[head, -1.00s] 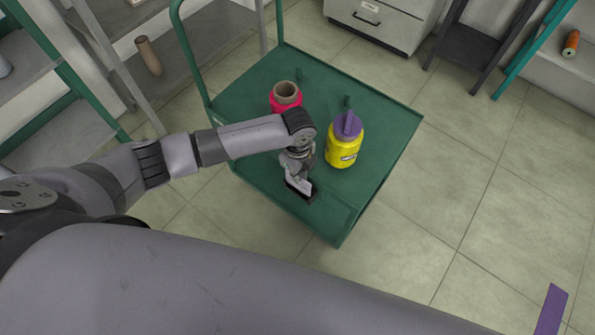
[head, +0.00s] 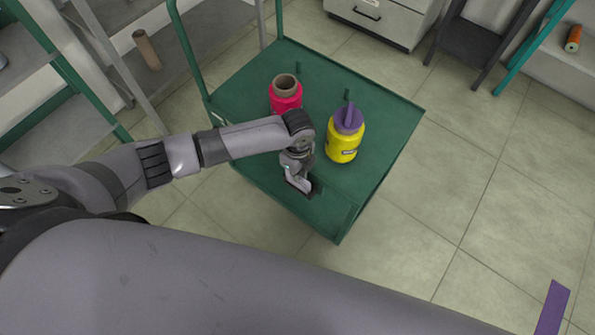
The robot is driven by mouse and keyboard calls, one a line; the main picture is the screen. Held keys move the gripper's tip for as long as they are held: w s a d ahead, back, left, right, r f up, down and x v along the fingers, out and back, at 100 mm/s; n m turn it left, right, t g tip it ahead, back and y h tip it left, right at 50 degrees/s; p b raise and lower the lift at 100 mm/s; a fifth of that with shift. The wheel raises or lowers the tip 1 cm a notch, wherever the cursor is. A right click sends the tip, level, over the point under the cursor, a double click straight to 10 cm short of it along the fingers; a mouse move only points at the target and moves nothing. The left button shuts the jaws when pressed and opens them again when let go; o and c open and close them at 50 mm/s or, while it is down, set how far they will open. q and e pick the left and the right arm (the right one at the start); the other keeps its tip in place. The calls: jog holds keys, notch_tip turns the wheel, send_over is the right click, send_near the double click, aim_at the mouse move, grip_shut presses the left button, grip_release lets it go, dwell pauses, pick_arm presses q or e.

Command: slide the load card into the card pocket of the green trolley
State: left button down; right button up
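The green trolley (head: 385,138) stands below me with its deck in full view. The card pocket (head: 317,190) is a small dark holder at the deck's near side. My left gripper (head: 299,181) points down at the pocket, its fingers close together. A small pale piece of the load card (head: 302,185) shows at the fingertips, at the pocket's mouth. The fingers hide most of the card, so I cannot tell how deep it sits. My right gripper is not in view.
Shelves (head: 25,75) stand at the left, a drawer cabinet (head: 385,20) at the back.

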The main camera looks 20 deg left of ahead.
pick_arm(q)
jog(key=shift+f, duration=0.2)
jog(key=shift+f, duration=0.2)
dwell(0.6)
jog(key=c, duration=1.8)
grip_release()
jog(key=shift+o, duration=0.4)
